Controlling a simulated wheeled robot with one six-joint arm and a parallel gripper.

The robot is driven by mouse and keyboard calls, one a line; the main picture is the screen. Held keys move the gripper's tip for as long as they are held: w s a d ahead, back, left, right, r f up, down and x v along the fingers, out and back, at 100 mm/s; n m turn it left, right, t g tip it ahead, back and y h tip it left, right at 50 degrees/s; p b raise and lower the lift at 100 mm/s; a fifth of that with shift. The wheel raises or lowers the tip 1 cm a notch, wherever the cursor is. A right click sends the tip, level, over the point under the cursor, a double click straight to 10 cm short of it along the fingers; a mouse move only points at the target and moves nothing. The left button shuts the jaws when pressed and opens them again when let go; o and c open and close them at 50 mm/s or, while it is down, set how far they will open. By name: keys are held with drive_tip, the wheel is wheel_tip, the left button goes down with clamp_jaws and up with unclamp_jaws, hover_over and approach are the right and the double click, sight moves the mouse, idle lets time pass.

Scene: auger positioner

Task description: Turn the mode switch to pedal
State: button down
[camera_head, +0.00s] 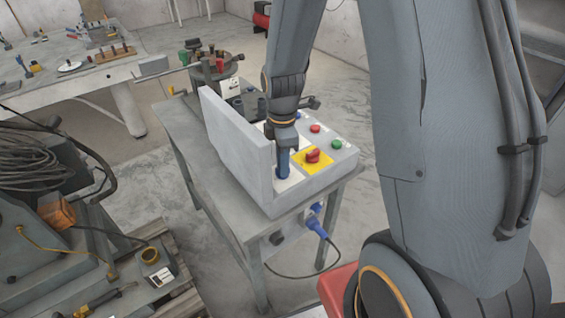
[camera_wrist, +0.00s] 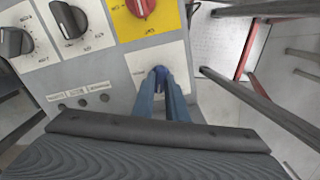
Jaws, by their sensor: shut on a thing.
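The control box (camera_head: 318,178) stands on a grey metal table, with a raised grey panel along its left side. A small blue knob (camera_wrist: 160,71) sits on a white label plate (camera_wrist: 142,66) in the wrist view. I take it to be the mode switch, but the plate's lettering is too small to read. My gripper (camera_wrist: 164,84) is shut on this knob, its two blue fingers close together around it. In the head view my gripper (camera_head: 283,167) reaches down to the box's near corner, and the fingers hide the knob. The knob's pointing direction cannot be told.
A red switch on a yellow plate (camera_head: 326,164) is close beside my gripper. Red (camera_head: 315,128) and green (camera_head: 336,144) buttons lie farther back. Dark dials (camera_wrist: 68,19) show in the wrist view. A blue plug (camera_head: 316,226) hangs at the table's side.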

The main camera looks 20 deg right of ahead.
drive_tip(key=shift+m, duration=1.5)
drive_tip(key=shift+p, duration=0.3)
drive_tip(key=c, duration=1.8)
unclamp_jaws()
drive_tip(key=shift+o, duration=0.2)
drive_tip(key=shift+r, duration=0.15)
drive_tip(key=shift+r+b, duration=1)
drive_tip(key=shift+r, duration=2.8)
